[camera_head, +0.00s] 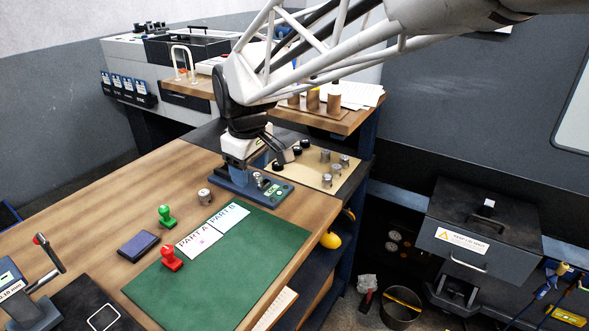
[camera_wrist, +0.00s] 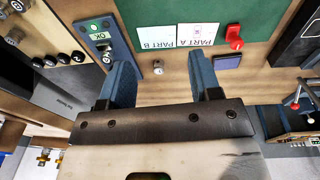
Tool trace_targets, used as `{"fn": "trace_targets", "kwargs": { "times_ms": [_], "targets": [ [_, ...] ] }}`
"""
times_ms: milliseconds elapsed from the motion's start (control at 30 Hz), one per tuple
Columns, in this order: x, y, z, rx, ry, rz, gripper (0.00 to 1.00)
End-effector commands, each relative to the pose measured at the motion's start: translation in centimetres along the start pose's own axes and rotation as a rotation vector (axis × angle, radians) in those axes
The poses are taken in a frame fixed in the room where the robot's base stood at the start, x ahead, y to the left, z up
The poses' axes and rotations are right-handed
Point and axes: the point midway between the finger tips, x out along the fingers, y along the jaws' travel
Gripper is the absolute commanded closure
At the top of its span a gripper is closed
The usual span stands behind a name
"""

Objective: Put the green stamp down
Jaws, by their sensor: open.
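The green stamp (camera_head: 165,217) stands upright on the bare wood of the bench, just beyond the far left edge of the green mat (camera_head: 215,277). In the wrist view the stamp does not show; the right finger may hide it. My gripper (camera_head: 268,143) is over the far end of the bench, well apart from the stamp. In the wrist view my gripper (camera_wrist: 164,78) has its two blue fingers spread with nothing held between them.
A red stamp (camera_head: 171,261) stands on the mat near a dark ink pad (camera_head: 138,246). Two cards, PART A (camera_head: 197,242) and PART B (camera_head: 229,216), lie on the mat. A metal cylinder (camera_head: 205,197) stands beyond it. A blue fixture (camera_head: 262,192) stands near my gripper.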

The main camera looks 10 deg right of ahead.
Motion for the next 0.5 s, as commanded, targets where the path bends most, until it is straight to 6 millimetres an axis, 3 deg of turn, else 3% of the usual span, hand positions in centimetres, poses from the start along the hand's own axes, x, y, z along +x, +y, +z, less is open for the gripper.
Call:
{"fn": "trace_targets", "kwargs": {
  "times_ms": [100,500],
  "targets": [
    [-0.7,-0.1,4.3,0.119,0.014,0.014,0.42],
    [-1.1,-2.4,17.2,0.513,0.061,0.055,0.42]
  ]
}}
